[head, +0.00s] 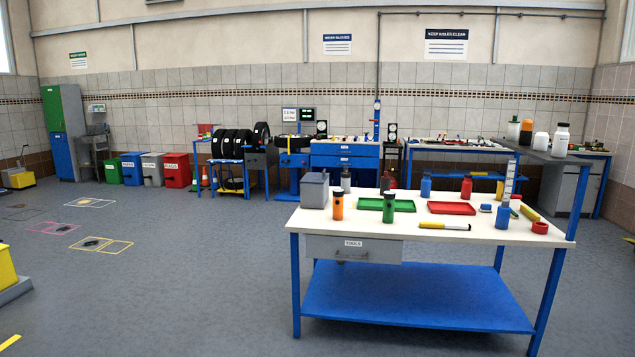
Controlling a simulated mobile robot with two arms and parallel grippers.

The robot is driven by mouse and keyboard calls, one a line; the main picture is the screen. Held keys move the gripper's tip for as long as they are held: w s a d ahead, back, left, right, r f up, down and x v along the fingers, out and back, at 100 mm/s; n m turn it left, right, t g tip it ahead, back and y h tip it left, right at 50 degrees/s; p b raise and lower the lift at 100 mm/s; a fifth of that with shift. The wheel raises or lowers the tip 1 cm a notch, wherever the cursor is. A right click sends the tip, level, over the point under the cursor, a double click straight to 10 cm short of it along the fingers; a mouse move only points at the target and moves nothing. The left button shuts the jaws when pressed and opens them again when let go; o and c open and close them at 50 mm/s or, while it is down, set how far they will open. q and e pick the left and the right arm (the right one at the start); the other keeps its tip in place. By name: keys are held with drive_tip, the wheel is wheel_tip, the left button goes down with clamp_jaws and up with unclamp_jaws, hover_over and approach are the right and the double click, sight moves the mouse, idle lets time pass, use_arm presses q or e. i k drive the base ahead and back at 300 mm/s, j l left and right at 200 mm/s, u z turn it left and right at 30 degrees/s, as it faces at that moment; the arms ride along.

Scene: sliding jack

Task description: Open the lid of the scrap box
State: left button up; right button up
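No box in view carries a label I can read as scrap. A grey box (314,190) with a flat grey lid stands at the back left corner of the white-topped workbench (470,232); its lid looks shut. Along the far wall stand several lidded bins: a green bin (113,174), a blue bin (131,172), a grey bin (152,174) and a red bin (177,176). Their lids look shut and their labels are too small to read surely. Neither of my grippers is in view.
The bench holds a green tray (372,204), a red tray (451,208), an orange bottle (338,205), a green bottle (389,207) and a yellow marker (444,226). Its drawer (353,250) is shut. Tyres (236,143) stand behind. The floor at left is mostly clear.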

sight(308, 177)
drive_tip(key=i+j+u, duration=0.25)
drive_tip(key=i, duration=0.5)
drive_tip(key=i+u, duration=0.25)
drive_tip(key=i, duration=0.45)
